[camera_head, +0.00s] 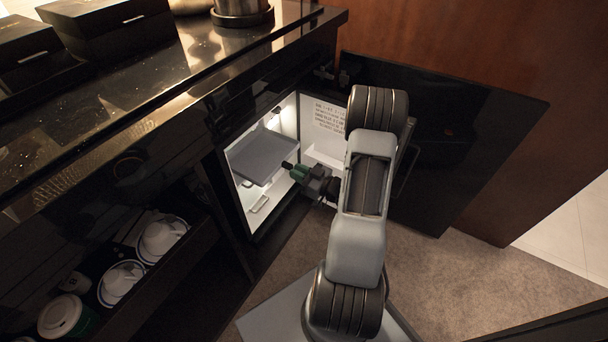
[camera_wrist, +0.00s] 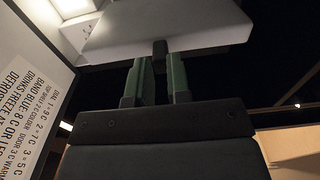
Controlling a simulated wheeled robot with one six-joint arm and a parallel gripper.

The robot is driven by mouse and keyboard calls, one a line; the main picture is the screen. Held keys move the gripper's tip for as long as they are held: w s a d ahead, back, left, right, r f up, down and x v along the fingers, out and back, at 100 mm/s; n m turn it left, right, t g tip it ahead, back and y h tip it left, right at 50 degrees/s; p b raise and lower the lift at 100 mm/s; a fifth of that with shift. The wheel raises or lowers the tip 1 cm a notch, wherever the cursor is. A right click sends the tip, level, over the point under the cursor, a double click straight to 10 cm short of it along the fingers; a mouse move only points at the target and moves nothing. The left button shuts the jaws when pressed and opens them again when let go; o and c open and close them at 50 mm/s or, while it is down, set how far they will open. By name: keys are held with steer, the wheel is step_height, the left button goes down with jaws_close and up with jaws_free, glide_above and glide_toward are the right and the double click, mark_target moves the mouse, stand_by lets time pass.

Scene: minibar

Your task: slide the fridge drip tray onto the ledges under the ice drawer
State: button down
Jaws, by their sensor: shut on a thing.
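The grey drip tray (camera_head: 262,156) is in the lit opening of the fridge (camera_head: 240,207), slightly tilted in the head view. My gripper (camera_head: 287,166) is shut on the near edge of the tray, at its right in that view. In the wrist view the tray (camera_wrist: 165,22) spans the top, and the green fingers of my gripper (camera_wrist: 160,62) close on a small dark tab under its edge. The ledges and the ice drawer cannot be made out; the tray hides much of the interior. I cannot tell whether the tray touches any ledge.
The dark fridge door (camera_head: 450,150) stands open at the right. A white panel with printed text (camera_head: 330,118) is beside the opening. The dark counter (camera_head: 150,100) overhangs the fridge. Cups (camera_head: 160,238) stand on a shelf at left.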

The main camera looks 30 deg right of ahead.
mark_target(287, 168)
steer(key=shift+b+x, duration=1.55)
steer(key=shift+x, duration=7.35)
steer(key=shift+w+f, duration=0.1)
steer(key=shift+f, duration=0.05)
steer(key=c, duration=1)
jaws_free()
steer(key=shift+d, duration=0.1)
steer(key=p+v, duration=0.3)
steer(key=v, duration=0.9)
steer(key=shift+s, duration=0.25)
steer(key=shift+s+d, duration=0.25)
steer(key=shift+s, duration=0.35)
steer(key=shift+f, duration=0.1)
